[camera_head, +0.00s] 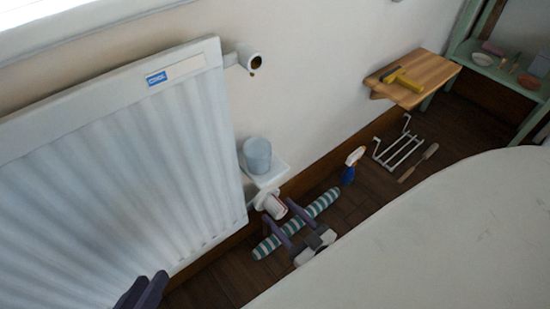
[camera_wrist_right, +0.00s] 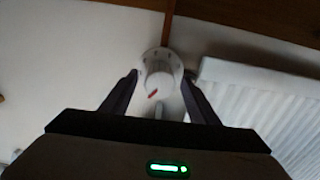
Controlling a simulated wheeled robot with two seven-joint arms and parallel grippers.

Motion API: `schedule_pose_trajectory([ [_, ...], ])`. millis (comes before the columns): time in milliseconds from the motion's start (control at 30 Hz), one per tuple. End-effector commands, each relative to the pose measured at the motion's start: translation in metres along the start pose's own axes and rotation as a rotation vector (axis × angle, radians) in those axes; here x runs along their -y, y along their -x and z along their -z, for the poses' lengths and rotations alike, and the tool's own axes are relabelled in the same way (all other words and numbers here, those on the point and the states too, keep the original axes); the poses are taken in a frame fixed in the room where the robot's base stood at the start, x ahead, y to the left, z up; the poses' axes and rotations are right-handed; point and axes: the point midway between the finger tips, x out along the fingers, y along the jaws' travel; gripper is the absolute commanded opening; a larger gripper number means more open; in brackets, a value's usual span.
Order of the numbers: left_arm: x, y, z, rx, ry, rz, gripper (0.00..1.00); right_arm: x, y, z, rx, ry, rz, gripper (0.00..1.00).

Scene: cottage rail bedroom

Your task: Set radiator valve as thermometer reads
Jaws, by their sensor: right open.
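The white radiator (camera_head: 110,170) fills the left of the head view. A white strip with a blue label (camera_head: 174,73), apparently reading "COOL", sits near its top right corner. The white radiator valve (camera_head: 272,204) is at its lower right corner. In the right wrist view the round valve head (camera_wrist_right: 160,66) has marks around its rim and a red pointer mark on its face. My right gripper (camera_head: 281,209) is open, its fingers on either side of the valve head with gaps visible. My left gripper (camera_head: 148,285) is at the bottom left, fingers close together, away from the valve.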

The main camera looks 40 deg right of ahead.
Motion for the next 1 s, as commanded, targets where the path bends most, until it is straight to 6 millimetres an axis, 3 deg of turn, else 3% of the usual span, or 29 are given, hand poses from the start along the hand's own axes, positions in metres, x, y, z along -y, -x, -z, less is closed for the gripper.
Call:
schedule_pose_trajectory([
  [333, -0.0001, 0.0001, 0.0000, -0.001, 0.001, -0.001, 0.23, -0.0005, -0.0015, -0.0001, 0.001, 0.000, -0.002, 0.55],
  [600, -0.0001, 0.0001, 0.0001, -0.001, 0.000, -0.001, 0.23, -0.0004, -0.0014, -0.0001, 0.000, 0.000, -0.002, 0.14],
  [1000, -0.0003, 0.0003, 0.0002, -0.002, 0.000, -0.001, 0.23, -0.0003, -0.0012, -0.0002, 0.000, -0.089, -0.002, 0.14],
])
